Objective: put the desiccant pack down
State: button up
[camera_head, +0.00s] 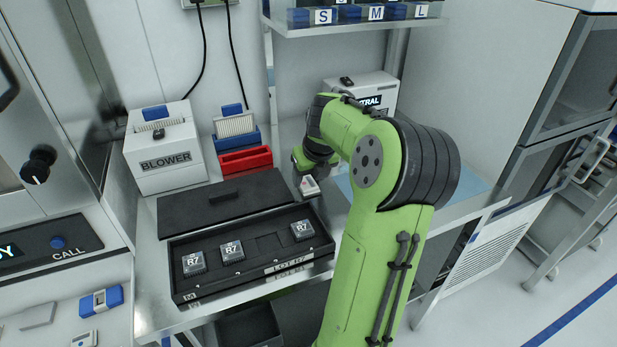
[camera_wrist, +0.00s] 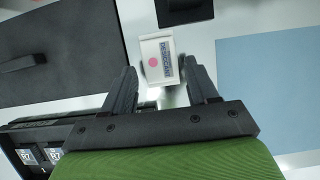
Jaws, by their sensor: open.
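The desiccant pack (camera_wrist: 158,57) is a small white block with a pink dot and dark lettering. In the wrist view it lies at the tips of my open gripper (camera_wrist: 159,72), between and slightly beyond the two black fingers, with a gap showing on either side. In the head view the pack (camera_head: 309,187) shows just below my gripper (camera_head: 305,176), near the right end of the black tray. It appears to be on or close to the metal bench; the exact contact underneath is hidden.
A black tray (camera_head: 250,281) labelled LOT R7 holds 3 R7 chips. Its dark lid (camera_head: 222,203) lies behind it. A red bin (camera_head: 246,161), a blue card holder (camera_head: 238,142) and a BLOWER box (camera_head: 165,162) stand at the back. A blue mat (camera_wrist: 268,75) lies right of the pack.

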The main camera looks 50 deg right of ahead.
jog(key=p+v, duration=0.2)
jog(key=v, duration=0.8)
jog(key=shift+p, duration=0.4)
